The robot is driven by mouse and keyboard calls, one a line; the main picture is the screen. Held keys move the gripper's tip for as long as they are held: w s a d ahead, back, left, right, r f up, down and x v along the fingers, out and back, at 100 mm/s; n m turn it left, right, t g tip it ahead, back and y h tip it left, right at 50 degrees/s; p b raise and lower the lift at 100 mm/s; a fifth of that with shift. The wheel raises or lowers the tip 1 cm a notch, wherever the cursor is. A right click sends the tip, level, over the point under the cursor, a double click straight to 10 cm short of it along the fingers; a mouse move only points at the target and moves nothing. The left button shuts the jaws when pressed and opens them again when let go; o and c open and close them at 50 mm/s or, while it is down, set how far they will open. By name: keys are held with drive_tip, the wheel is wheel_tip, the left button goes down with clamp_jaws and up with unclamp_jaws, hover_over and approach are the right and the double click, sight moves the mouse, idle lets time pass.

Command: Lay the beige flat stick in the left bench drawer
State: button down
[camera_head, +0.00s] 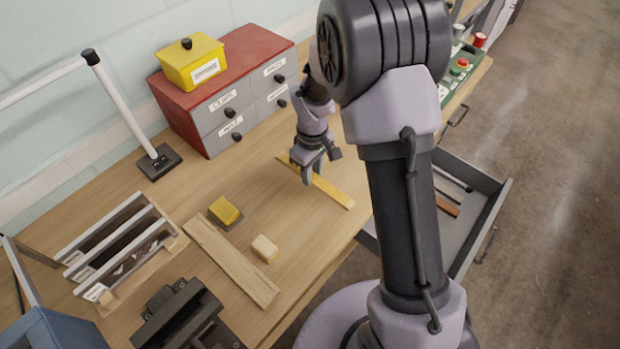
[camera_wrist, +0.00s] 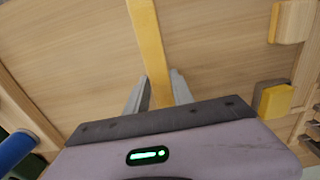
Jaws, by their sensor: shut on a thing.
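A yellow flat stick (camera_head: 334,191) lies slanted at bench height, and my gripper (camera_head: 308,180) is shut on it. In the wrist view the yellow stick (camera_wrist: 148,45) runs between the two grey fingers (camera_wrist: 158,90). A wider beige flat stick (camera_head: 232,262) lies on the bench, left of my gripper and apart from it. An open bench drawer (camera_head: 487,222) shows at the right, partly hidden behind my arm. It holds a brown-orange piece and dark strips. I cannot tell whether it is the left one.
A yellow block (camera_head: 224,210) and a beige block (camera_head: 264,248) lie near the beige stick. A slotted rack (camera_head: 128,245) stands at the left. A red-and-grey drawer cabinet (camera_head: 190,105) with a yellow box (camera_head: 191,63) stands behind. Bare bench lies around the yellow stick.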

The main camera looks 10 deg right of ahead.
drive_tip(key=f, duration=0.1)
drive_tip(key=f+b, duration=0.1)
drive_tip(key=f, duration=0.1)
drive_tip(key=shift+w+a+f+b, duration=0.2)
drive_tip(key=shift+w+f+b, duration=0.15)
drive_tip(key=shift+f+b, duration=0.05)
drive_tip(key=shift+r, duration=0.15)
drive_tip(key=c, duration=1.1)
unclamp_jaws()
